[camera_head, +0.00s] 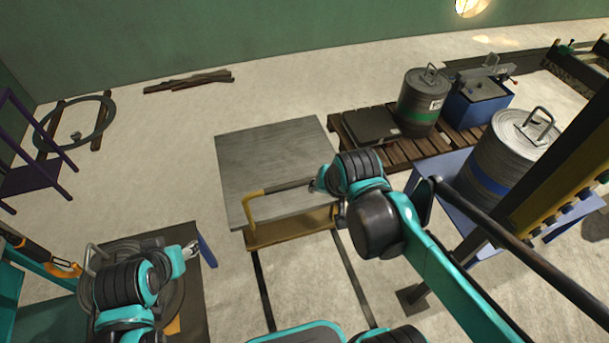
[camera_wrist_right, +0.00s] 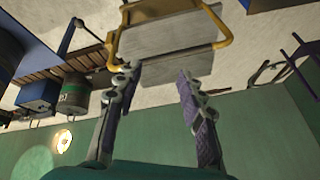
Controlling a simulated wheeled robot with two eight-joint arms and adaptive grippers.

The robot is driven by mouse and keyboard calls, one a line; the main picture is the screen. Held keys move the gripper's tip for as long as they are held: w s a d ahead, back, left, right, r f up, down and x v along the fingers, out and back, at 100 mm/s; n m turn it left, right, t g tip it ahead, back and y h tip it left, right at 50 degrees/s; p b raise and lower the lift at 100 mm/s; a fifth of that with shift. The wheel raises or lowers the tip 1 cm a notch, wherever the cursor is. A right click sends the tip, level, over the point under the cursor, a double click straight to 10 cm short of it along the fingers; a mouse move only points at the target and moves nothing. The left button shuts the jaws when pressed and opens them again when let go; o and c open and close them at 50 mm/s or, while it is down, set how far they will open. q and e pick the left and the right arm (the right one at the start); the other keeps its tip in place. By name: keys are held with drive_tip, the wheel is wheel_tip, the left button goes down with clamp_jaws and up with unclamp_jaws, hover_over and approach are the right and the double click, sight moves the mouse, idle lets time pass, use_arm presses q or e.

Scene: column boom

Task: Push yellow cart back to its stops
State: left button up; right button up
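The yellow cart has a flat grey deck (camera_head: 270,155) and a yellow front edge (camera_head: 290,228). It stands at the far end of two dark floor rails (camera_head: 264,290). Its yellow handle (camera_head: 250,208) rises at the near side and shows in the right wrist view (camera_wrist_right: 185,50). My right gripper (camera_head: 316,185) is at the handle's right end. In the wrist view its fingers (camera_wrist_right: 157,75) are apart, with the handle bar across their tips; contact is unclear. My left gripper (camera_head: 190,250) is low at left, away from the cart; its finger opening is too small to judge.
A wooden pallet (camera_head: 397,150) with a drum (camera_head: 421,100) and a blue box (camera_head: 478,103) stands right of the cart. A larger drum (camera_head: 507,157) sits on a blue stand (camera_head: 460,213) nearer. Dark bars (camera_head: 188,82) lie behind on open floor.

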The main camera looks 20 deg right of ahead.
drive_tip(key=w+f+m+g+p, duration=0.2)
drive_tip(key=w+m, duration=0.4)
drive_tip(key=w, duration=0.3)
drive_tip(key=m+g+p, duration=0.1)
drive_tip(key=m+g, duration=0.1)
drive_tip(key=m, duration=0.5)
hover_over(306, 180)
drive_tip(key=s, duration=0.2)
wheel_tip(306, 180, down, 10)
drive_tip(key=f, duration=0.2)
drive_tip(key=w+f+b, duration=0.1)
drive_tip(key=f, duration=0.1)
drive_tip(key=f+b, duration=0.1)
drive_tip(key=f, duration=0.1)
drive_tip(key=shift+w+f, duration=0.4)
clamp_jaws()
